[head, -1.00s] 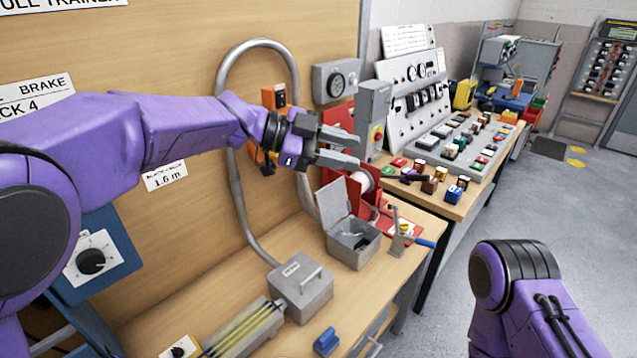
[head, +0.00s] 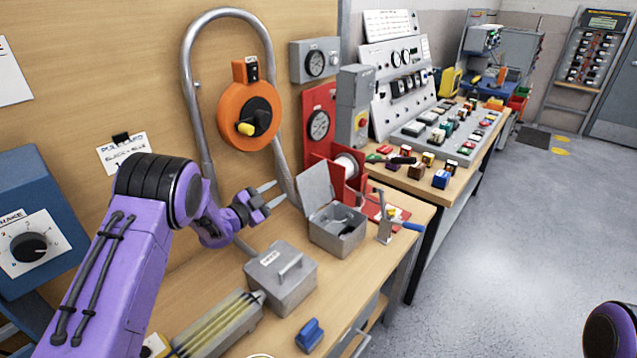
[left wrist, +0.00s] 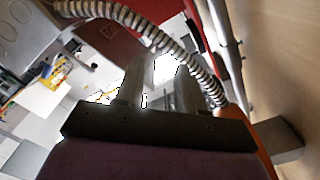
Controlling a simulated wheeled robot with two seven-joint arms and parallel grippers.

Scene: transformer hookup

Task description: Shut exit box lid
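The small grey box (head: 338,241) with its lid (head: 316,188) standing open is on the bench in the head view, right of the conduit's lower end; I take it as the exit box. Dark bits show inside it. My left gripper (head: 281,190) is open and empty, left of the raised lid and apart from it, near the conduit. Its two parted fingers also show in the left wrist view (left wrist: 157,92), with nothing between them. The box cannot be made out clearly there. My right gripper is out of view.
A second grey box (head: 281,284) with a handled lid is shut in front. A bent metal conduit (head: 190,110) arches over the board. A small crank stand (head: 386,230) and red reel frame (head: 352,178) stand close to the open box. A blue block (head: 310,335) lies at the front.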

